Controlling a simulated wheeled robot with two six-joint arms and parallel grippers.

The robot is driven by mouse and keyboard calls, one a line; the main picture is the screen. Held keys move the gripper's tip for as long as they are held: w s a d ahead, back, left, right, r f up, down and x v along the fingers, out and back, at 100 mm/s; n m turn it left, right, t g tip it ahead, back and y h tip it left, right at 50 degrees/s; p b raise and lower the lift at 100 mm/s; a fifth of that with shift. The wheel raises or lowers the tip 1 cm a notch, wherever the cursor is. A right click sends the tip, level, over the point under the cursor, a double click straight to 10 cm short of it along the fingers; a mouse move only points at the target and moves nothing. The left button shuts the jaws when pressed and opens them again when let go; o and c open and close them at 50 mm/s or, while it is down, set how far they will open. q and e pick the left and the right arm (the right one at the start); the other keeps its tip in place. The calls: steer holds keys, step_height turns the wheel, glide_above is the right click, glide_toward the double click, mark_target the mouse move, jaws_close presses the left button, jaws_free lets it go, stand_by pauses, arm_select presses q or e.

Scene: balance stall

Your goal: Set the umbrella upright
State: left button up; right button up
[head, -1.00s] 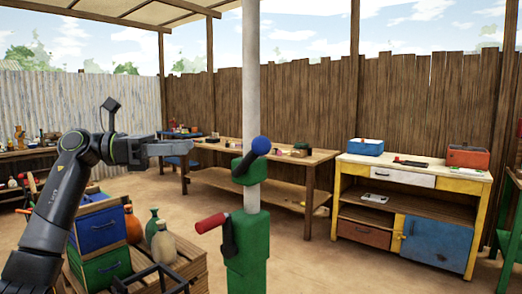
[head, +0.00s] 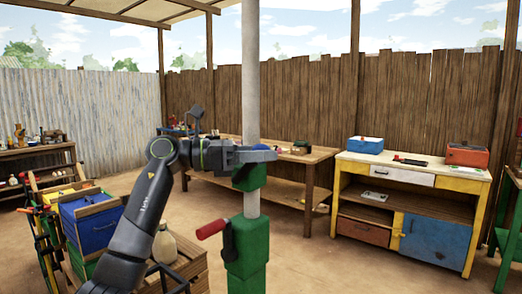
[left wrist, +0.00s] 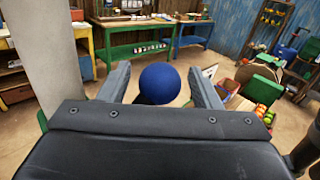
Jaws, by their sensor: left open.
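The umbrella's pale grey pole (head: 250,75) rises from a green base post (head: 247,255) and looks about vertical in the head view; its top is out of frame. A green collar (head: 249,178) sits on the pole. A red-handled crank (head: 211,229) is on the base post. My left gripper (head: 268,154) is at the collar's blue ball knob, hiding most of it in the head view. In the left wrist view the blue knob (left wrist: 160,83) lies between the open fingers (left wrist: 160,72), with visible gaps on both sides. The pole (left wrist: 48,60) stands to the left there. My right gripper is not in view.
A wooden workbench (head: 290,158) stands behind the pole. A yellow-and-blue cabinet (head: 413,173) is at the right. Blue and green drawers (head: 93,226) and a wooden crate (head: 190,262) stand at the lower left, near my left arm. Bare ground lies between pole and cabinet.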

arm_select(q)
steer(key=shift+d, duration=0.15)
steer(key=shift+c, duration=0.5)
jaws_close()
steer(key=shift+w+a+r+n+t+h, duration=0.4)
steer(key=shift+a+n+h, duration=0.2)
steer(key=shift+n, duration=0.25)
steer(key=shift+w+a+r+n+t+h, duration=0.25)
steer(key=shift+w+a+r+n+h, duration=0.3)
steer(key=shift+n, duration=0.35)
steer(key=shift+w+a+r+n+t+h, duration=0.4)
steer(key=shift+a+n+h, duration=0.15)
steer(key=shift+a+n, duration=0.25)
